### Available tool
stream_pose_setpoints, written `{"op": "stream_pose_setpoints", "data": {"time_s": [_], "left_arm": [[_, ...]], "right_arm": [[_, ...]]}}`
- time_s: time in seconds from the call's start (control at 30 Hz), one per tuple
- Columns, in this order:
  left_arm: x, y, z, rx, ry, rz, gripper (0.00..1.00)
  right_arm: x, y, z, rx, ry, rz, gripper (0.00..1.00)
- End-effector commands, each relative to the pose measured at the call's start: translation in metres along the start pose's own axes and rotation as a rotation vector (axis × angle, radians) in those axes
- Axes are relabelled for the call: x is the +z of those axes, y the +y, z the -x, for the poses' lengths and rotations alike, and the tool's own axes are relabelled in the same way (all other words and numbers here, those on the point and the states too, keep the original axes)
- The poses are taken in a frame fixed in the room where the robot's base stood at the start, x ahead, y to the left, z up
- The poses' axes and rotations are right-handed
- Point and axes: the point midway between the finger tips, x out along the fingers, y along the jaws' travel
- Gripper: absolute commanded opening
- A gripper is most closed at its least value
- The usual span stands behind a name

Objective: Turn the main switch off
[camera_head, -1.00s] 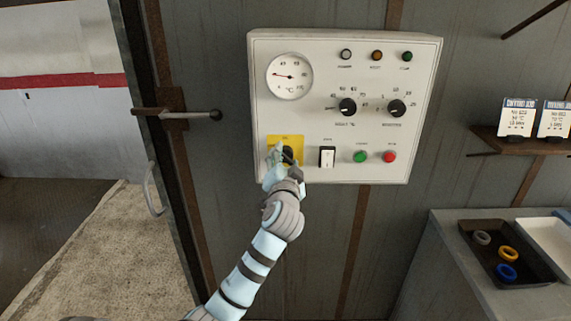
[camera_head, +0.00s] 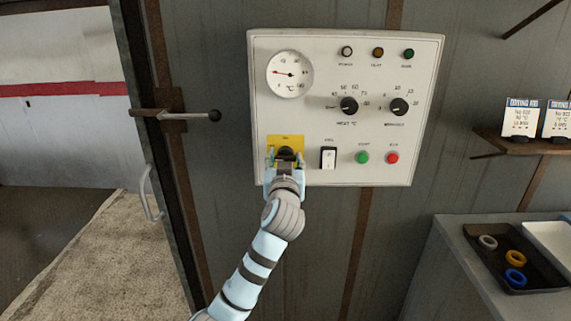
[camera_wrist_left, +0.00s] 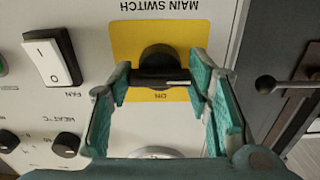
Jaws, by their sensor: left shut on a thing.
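The main switch is a black rotary knob (camera_head: 286,152) on a yellow plate (camera_head: 272,143) at the panel's lower left. My left gripper (camera_head: 285,160) is shut on the knob's handle, one finger on each side. In the left wrist view, which shows the panel upside down, the black handle (camera_wrist_left: 160,82) lies crosswise between the fingertips (camera_wrist_left: 158,84). A white mark on it lies toward the right finger, not toward the "ON" label (camera_wrist_left: 160,96). Any other position label is not visible. My right gripper is not in view.
A white rocker fan switch (camera_head: 328,158) sits close right of the gripper, with green (camera_head: 362,158) and red (camera_head: 392,158) buttons beyond. A door handle (camera_head: 190,115) projects at left. A bench (camera_head: 450,250) with a dark tray of rings stands at lower right.

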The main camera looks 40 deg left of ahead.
Motion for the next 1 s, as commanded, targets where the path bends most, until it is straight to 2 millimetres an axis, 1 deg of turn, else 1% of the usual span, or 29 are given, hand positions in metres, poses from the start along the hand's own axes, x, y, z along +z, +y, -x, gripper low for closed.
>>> {"op": "stream_pose_setpoints", "data": {"time_s": [0.03, 0.53, 0.57, 0.6, 0.67, 0.7, 1.0], "left_arm": [[0.0024, 0.0003, 0.0, 0.001, -0.005, 0.009, 0.17], [0.0015, 0.0002, 0.0, 0.001, -0.005, 0.029, 0.17], [0.0015, 0.0002, 0.0, 0.0, -0.005, 0.029, 0.48], [0.0014, 0.0002, 0.0, 0.0, -0.004, 0.029, 0.55], [0.0012, 0.0001, 0.0, 0.0, -0.004, 0.029, 0.64], [0.001, 0.0, 0.0, 0.0, -0.003, 0.028, 0.66], [0.0006, 0.0001, 0.0022, 0.0, -0.002, 0.027, 0.66]], "right_arm": [[0.0001, -0.0002, -0.0013, 0.0, 0.0, 0.0, 0.4], [0.0001, -0.0005, -0.0015, -0.001, 0.0, 0.0, 0.4], [0.0001, -0.0006, -0.0015, -0.001, 0.0, 0.0, 0.4], [0.0001, -0.0006, -0.0015, -0.001, 0.0, 0.0, 0.4], [0.0001, -0.0008, -0.0015, -0.001, 0.0, 0.0, 0.4], [0.0001, -0.0009, -0.0015, -0.001, 0.0, 0.0, 0.4], [0.0, 0.0, -0.0015, 0.0, 0.0, 0.0, 0.4]]}}
